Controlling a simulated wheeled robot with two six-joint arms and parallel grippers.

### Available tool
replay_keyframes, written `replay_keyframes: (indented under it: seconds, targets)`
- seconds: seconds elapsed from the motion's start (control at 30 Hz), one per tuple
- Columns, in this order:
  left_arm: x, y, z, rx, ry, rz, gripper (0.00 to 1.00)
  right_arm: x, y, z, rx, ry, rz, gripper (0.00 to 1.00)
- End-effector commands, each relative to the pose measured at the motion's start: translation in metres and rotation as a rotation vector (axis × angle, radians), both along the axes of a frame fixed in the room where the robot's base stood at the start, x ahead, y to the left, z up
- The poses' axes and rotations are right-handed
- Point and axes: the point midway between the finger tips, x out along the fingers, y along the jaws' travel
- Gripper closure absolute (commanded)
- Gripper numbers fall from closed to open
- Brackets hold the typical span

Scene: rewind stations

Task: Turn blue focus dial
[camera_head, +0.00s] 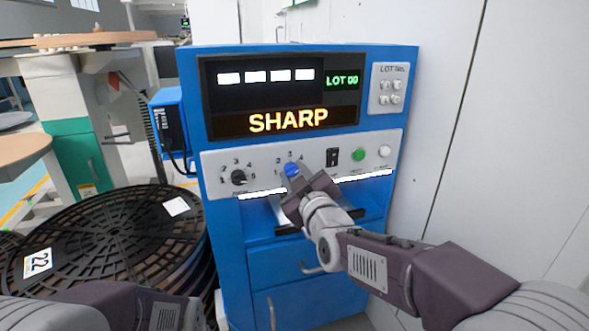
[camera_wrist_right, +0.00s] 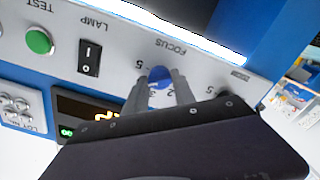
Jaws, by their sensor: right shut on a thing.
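The blue focus dial (camera_head: 291,169) sits on the light grey control strip of the blue machine (camera_head: 222,222). In the right wrist view the dial (camera_wrist_right: 159,76) lies between the two fingers of my right gripper (camera_wrist_right: 160,84), under the FOCUS label. My right gripper (camera_head: 295,174) is shut on the dial in the head view and hides part of it and its scale. The display (camera_head: 288,121) reads SHARP in orange. My left arm shows at the bottom left, but its gripper is not in view.
A black dial (camera_head: 238,177) is left of the blue one. A black rocker switch (camera_head: 332,157), a green button (camera_head: 358,154) and a white button (camera_head: 384,151) are to the right. Black reels (camera_head: 110,245) stand at the left, a white wall (camera_head: 510,130) at the right.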

Motion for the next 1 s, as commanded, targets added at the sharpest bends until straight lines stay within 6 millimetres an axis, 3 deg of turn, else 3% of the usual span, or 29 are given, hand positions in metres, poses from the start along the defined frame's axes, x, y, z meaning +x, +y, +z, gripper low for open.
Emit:
replay_keyframes:
  seconds: [0.4, 0.9, 0.93, 1.0]
  targets:
    - [0.0, 0.0, 0.009, 0.0, 0.0, 0.0, 0.64, -0.0002, 0.0003, -0.0008, -0.143, -0.043, 0.001, 1.0]
    - [0.0, 0.0, 0.0093, 0.0, 0.0, 0.0, 0.64, -0.0002, 0.0003, -0.0015, -0.156, -0.048, 0.001, 1.0]
    - [0.0, 0.0, 0.0093, 0.0, 0.0, 0.0, 0.64, -0.0002, 0.0003, -0.0015, -0.156, -0.048, 0.001, 0.61]
    - [-0.0001, 0.0, 0.0092, 0.0, 0.0, 0.0, 0.64, -0.0001, 0.0003, -0.0014, -0.156, -0.048, 0.001, 0.48]
